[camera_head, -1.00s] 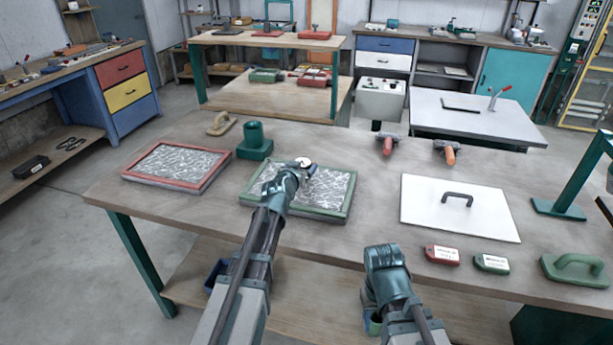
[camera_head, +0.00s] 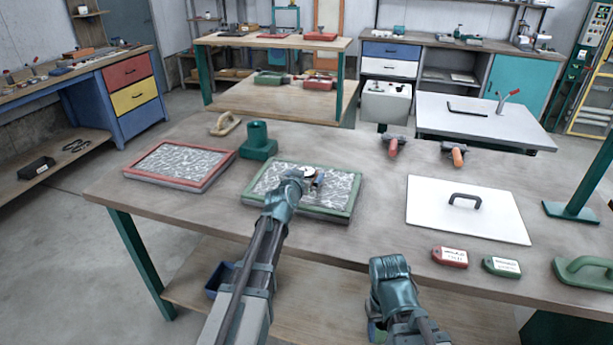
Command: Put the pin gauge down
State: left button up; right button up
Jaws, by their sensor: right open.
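The pin gauge (camera_head: 309,171), small with a pale round dial, is at the tip of my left gripper (camera_head: 305,180). Both are over the grey fibre mat in the green-framed tray (camera_head: 325,213) on the workbench. The wrist hides the fingers, so I cannot tell whether they grip the gauge or whether it touches the mat. My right gripper (camera_head: 376,330) is open and points down in front of the bench's near edge, mostly hidden by its own wrist.
A red-framed tray (camera_head: 184,184) lies left of the green one, with a green cylinder holder (camera_head: 258,142) behind. Bare bench separates tray and board.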

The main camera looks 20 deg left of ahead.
pick_arm(q)
jog(key=shift+s+r+p, duration=0.2)
jog(key=shift+r+p, duration=0.1)
jog(key=p+v, duration=0.3)
jog(key=v, duration=0.8)
jog(key=shift+s, duration=0.3)
